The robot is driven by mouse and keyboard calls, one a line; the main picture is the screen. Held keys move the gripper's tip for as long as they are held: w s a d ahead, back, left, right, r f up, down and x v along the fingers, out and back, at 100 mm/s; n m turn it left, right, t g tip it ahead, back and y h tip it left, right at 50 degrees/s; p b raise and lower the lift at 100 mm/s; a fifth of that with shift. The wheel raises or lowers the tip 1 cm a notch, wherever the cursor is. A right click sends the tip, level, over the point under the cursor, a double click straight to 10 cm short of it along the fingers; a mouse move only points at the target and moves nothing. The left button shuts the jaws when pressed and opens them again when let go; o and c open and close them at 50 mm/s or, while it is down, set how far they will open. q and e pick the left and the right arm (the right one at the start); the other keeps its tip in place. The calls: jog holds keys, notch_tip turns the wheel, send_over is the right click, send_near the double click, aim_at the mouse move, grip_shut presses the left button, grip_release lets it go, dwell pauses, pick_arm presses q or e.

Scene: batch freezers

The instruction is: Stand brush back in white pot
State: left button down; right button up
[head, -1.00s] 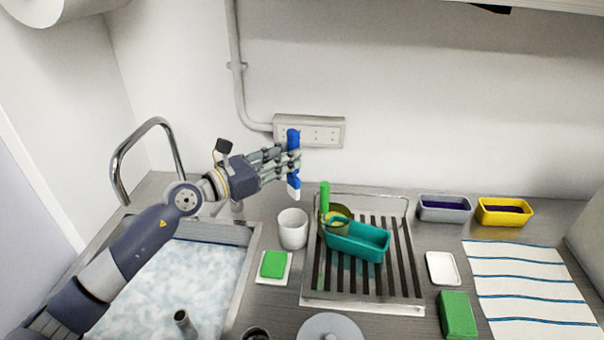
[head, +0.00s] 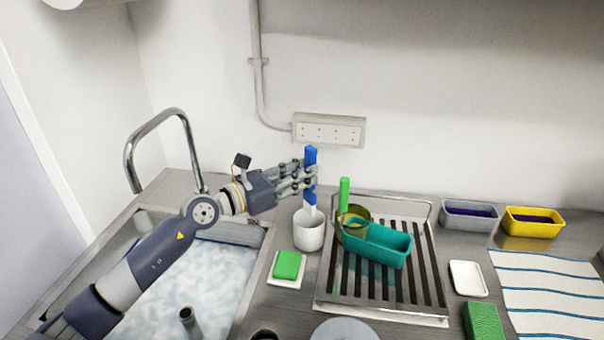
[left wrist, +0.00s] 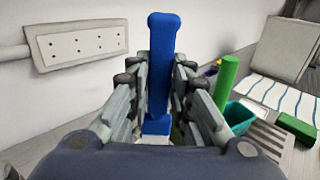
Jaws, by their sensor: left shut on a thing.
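The brush (head: 310,160) has a blue handle and a white lower part, and it is upright. My left gripper (head: 312,178) is shut on its handle. The brush's lower end is at the mouth of the white pot (head: 309,236), which stands on the counter between the sink and the drying rack. Whether its tip is inside the pot or just behind the rim I cannot tell for sure. In the left wrist view the blue handle (left wrist: 160,70) stands between the fingers of my left gripper (left wrist: 158,95); the pot is hidden there. My right gripper is not in view.
A metal drying rack (head: 385,310) to the right holds a teal container (head: 378,246) and a green-handled item (head: 344,195). A green sponge (head: 288,264) lies on a white dish in front of the pot. The tap (head: 185,125) and foamy sink are at left.

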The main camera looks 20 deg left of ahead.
aim_at(307, 196)
pick_arm(q)
jog(key=shift+f+b, duration=2.55)
jog(key=shift+f, duration=0.75)
jog(key=c, duration=1.4)
grip_release()
jog(key=shift+o, duration=0.2)
jog(key=shift+s+a+f, duration=0.1)
jog(key=shift+s+a, duration=0.25)
jog(key=shift+s, duration=0.15)
jog(key=v, duration=1)
jog(key=shift+s+a, duration=0.15)
jog(key=shift+s, duration=0.2)
